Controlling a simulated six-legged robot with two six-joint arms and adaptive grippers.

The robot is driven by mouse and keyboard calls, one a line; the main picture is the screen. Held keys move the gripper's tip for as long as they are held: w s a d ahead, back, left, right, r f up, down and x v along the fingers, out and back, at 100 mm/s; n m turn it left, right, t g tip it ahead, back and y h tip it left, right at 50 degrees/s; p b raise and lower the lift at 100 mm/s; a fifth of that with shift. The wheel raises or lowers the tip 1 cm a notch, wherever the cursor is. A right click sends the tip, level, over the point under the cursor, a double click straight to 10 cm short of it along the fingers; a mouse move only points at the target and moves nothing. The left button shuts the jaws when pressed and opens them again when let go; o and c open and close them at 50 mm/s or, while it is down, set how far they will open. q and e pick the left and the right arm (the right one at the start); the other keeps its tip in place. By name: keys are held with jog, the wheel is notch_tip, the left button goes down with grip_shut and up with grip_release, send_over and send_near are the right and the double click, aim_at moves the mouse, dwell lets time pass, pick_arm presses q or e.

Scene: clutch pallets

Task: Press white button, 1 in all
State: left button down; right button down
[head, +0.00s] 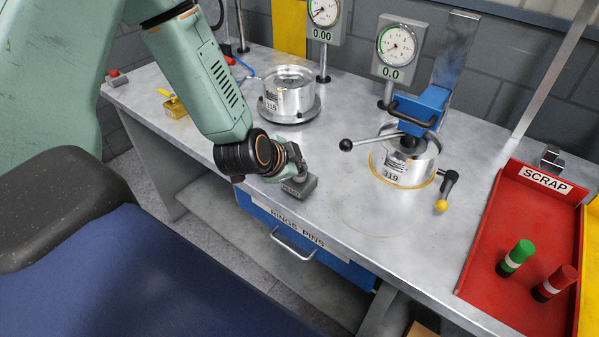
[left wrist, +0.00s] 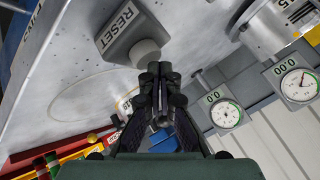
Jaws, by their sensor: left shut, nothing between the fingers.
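The white button (left wrist: 145,53) is a pale round cap on a grey box marked RESET (left wrist: 118,30) in the left wrist view. In the head view the grey box (head: 301,187) sits near the front edge of the bench, and my gripper hides the button. My left gripper (left wrist: 160,70) is shut and empty, its fingertips right by the button's edge. I cannot tell whether they touch it. In the head view the left gripper (head: 290,174) is just above the box. My right gripper is in neither view.
A clamp fixture with a metal cylinder marked 319 (head: 405,165) stands right of the box. Another cylinder (head: 289,95) is behind. A red SCRAP tray (head: 495,225) holds a green and a red cylinder. A blue drawer (head: 345,262) is below the bench edge. Bench between box and fixture is clear.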

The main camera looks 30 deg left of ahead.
pick_arm(q)
jog(key=shift+f, duration=0.45)
dwell(0.4)
dwell(0.3)
jog(key=shift+s+r+p, duration=0.15)
jog(key=shift+r+p, duration=0.85)
jog(key=shift+r, duration=0.05)
notch_tip(320, 180, up, 5)
jog(key=p, duration=0.5)
jog(key=shift+p, duration=0.4)
dwell(0.3)
